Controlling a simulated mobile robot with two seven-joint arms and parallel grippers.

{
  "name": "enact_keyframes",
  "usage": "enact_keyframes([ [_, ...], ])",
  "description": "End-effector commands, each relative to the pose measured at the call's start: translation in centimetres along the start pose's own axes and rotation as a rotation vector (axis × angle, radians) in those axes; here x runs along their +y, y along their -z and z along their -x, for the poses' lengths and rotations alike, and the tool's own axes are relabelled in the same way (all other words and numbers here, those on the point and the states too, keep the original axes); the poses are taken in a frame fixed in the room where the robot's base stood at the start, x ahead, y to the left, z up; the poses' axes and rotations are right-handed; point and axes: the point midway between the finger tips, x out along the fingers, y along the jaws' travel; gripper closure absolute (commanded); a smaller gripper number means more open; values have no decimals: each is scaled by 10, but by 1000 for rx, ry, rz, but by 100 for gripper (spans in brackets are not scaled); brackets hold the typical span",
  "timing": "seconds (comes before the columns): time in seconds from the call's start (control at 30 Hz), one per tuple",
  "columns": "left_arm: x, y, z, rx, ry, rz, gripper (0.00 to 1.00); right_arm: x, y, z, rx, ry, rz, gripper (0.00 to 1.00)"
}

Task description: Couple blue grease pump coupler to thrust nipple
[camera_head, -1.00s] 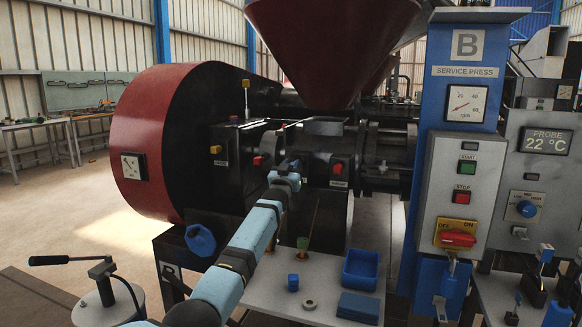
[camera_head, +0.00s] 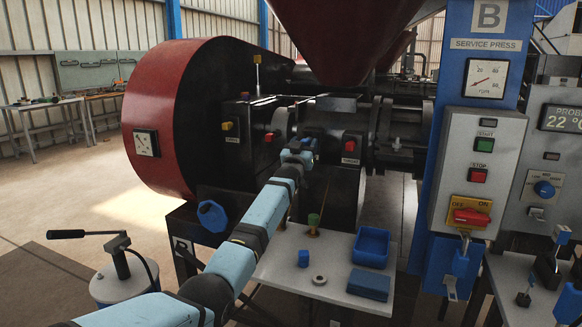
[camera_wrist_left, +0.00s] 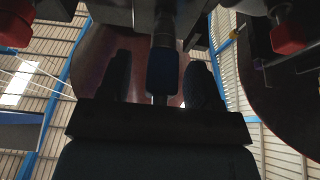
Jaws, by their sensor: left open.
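My left gripper (camera_head: 298,146) is in front of the press, left of the block labelled thrust (camera_head: 344,172) with its red cap (camera_head: 350,146). In the left wrist view, the gripper (camera_wrist_left: 160,82) is open, one dark finger on each side of a dark blue cylinder (camera_wrist_left: 162,72), which looks like the coupler. The cylinder sits at the end of a grey stem, with gaps to both fingers. The nipple itself is hidden or too dark to tell. My right gripper is out of view.
A small table holds a blue tray (camera_head: 372,246), a blue block (camera_head: 369,284), a blue cap (camera_head: 303,258), a ring (camera_head: 319,280) and a green-topped tool (camera_head: 313,221). The blue service column (camera_head: 480,130) stands right.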

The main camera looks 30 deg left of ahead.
Motion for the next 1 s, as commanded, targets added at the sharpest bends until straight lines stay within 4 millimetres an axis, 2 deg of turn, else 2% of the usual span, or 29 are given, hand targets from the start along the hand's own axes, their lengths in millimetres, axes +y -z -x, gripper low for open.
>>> enact_keyframes([
  [0.03,0,1,0,1,0,0,42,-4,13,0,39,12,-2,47],
  [0.47,-2,9,88,7,2,2,42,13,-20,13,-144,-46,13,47],
  [0.6,-2,11,113,9,2,1,42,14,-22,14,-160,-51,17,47],
  [0.8,-3,12,134,11,2,1,42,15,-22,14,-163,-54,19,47],
  [1.0,-3,12,138,12,3,2,42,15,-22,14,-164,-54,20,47],
])
